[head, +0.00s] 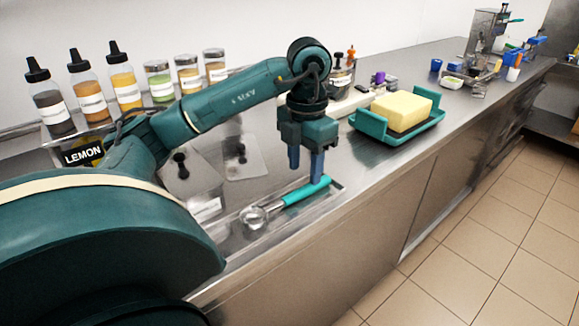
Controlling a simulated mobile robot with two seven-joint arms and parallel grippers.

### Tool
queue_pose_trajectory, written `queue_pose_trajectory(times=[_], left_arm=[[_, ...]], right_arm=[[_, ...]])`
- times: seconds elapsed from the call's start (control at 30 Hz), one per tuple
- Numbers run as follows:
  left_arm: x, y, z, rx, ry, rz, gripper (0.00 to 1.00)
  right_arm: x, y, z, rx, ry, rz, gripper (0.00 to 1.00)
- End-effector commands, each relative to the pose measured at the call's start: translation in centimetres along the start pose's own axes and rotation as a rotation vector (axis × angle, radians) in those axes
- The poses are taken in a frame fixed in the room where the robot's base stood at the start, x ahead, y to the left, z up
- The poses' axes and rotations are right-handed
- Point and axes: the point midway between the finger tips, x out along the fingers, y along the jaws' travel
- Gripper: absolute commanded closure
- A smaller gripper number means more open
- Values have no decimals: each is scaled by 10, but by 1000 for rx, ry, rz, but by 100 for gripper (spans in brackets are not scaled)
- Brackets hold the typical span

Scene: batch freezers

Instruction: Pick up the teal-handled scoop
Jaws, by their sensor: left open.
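The teal-handled scoop (300,194) lies on the steel counter near its front edge. Its metal head (254,216) points to the left and its teal handle runs to the upper right. My left gripper (304,177) points down above the handle, with its two blue fingers apart and empty. The fingertips overlap the far half of the handle in the picture; I cannot tell whether they touch it. My right gripper is not in view.
A teal tray (432,121) with a yellow block (401,111) stands to the right. Squeeze bottles (88,87) and jars (187,73) line the wall behind. A LEMON label (83,155) shows behind my arm. The counter front drops to a tiled floor (470,250).

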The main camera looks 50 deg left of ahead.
Motion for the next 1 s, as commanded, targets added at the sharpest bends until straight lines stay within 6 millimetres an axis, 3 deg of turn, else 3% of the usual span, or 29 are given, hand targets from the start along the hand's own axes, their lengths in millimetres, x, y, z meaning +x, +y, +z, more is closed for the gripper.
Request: queue_pose_trajectory(times=[0.17, 0.4, 0.7, 1.0], left_arm=[[14, 1, -1, 1, 3, 0, 55], [48, 3, -2, 0, 2, 0, 55], [55, 3, -1, 1, -1, 0, 55], [55, 3, -1, 1, -1, 0, 78]], right_arm=[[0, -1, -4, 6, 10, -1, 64], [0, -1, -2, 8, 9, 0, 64], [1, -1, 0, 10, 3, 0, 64], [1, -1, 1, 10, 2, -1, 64]])
